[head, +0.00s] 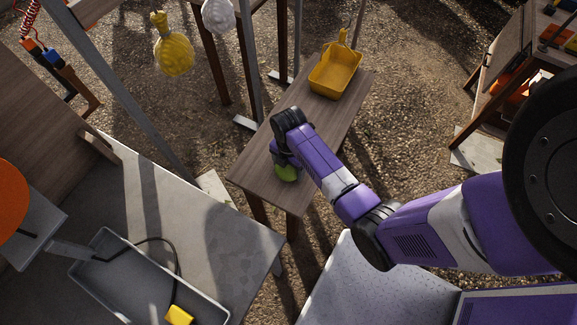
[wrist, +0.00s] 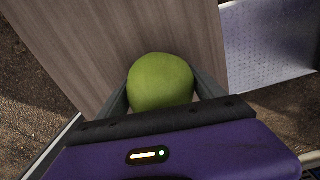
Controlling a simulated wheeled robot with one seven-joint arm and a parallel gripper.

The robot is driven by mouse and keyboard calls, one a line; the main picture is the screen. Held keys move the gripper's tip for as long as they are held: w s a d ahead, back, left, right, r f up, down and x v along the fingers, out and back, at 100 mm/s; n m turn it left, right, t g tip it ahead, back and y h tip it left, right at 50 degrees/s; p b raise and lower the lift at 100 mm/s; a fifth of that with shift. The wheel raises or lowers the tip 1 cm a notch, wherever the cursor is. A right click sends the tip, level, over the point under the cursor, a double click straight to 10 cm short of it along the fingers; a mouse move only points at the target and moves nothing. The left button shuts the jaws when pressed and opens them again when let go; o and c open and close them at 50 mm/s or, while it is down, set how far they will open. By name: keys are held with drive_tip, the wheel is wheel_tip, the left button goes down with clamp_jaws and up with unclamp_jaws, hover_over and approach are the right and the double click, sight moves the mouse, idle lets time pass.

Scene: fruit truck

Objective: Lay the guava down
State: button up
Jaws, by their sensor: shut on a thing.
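The guava is a round green fruit (wrist: 160,81) between the two dark fingers of my gripper (wrist: 164,92) in the wrist view. It also shows in the head view (head: 287,173), partly covered by my gripper (head: 284,160). My gripper is shut on the guava, over the near part of a narrow wooden table (head: 325,115). The guava is at or just above the tabletop; I cannot tell whether it touches.
A yellow basket (head: 335,75) stands on the far end of the narrow table. A grey tray (head: 100,268) with a cable and a yellow block (head: 179,315) lies at lower left. Yellow (head: 174,55) and white (head: 219,14) bundles hang at the top. The tabletop between guava and basket is bare.

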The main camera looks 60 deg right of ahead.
drive_tip(key=shift+f, duration=0.45)
idle(0.9)
drive_tip(key=o, duration=1.6)
drive_tip(key=shift+c, duration=0.2)
wheel_tip(320, 180, up, 6)
drive_tip(key=p, duration=0.5)
drive_tip(key=shift+p, duration=0.4)
